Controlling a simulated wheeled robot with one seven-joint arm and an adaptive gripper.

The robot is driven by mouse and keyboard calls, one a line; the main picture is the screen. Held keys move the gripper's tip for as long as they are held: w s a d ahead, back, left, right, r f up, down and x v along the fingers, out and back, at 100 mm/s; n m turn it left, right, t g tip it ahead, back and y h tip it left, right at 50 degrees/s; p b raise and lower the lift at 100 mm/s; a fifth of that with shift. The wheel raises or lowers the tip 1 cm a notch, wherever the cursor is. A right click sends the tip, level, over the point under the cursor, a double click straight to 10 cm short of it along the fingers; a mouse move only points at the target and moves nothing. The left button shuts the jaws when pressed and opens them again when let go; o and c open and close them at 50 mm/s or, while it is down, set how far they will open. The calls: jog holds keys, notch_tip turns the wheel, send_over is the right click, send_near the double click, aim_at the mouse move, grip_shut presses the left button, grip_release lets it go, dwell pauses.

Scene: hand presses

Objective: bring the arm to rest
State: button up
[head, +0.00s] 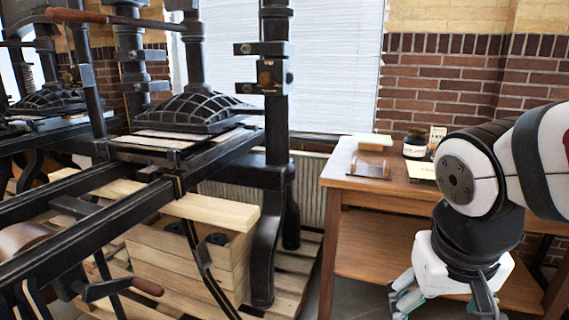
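My arm comes in from the right edge, bent at a white and dark joint. My gripper (445,294) hangs below it at the lower right, in front of the wooden table. Parts of its fingers show on either side of its white body, but the fingertips are not clearly visible, so I cannot tell whether it is open or shut. I see nothing held in it.
A black hand press (274,150) fills the left and middle, its long rails reaching toward me. A wooden table (340,170) on the right holds a wooden block with a pale top (371,160), a dark jar (415,146) and cards. Floor shows between press and table.

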jog(key=s+n+g+y, duration=0.1)
jog(key=s+g+y, duration=0.1)
jog(key=s, duration=1.3)
notch_tip(320, 180, up, 20)
jog(key=a+t+p, duration=0.1)
jog(key=t+p, duration=0.2)
jog(key=p, duration=1.5)
jog(key=shift+w, duration=0.45)
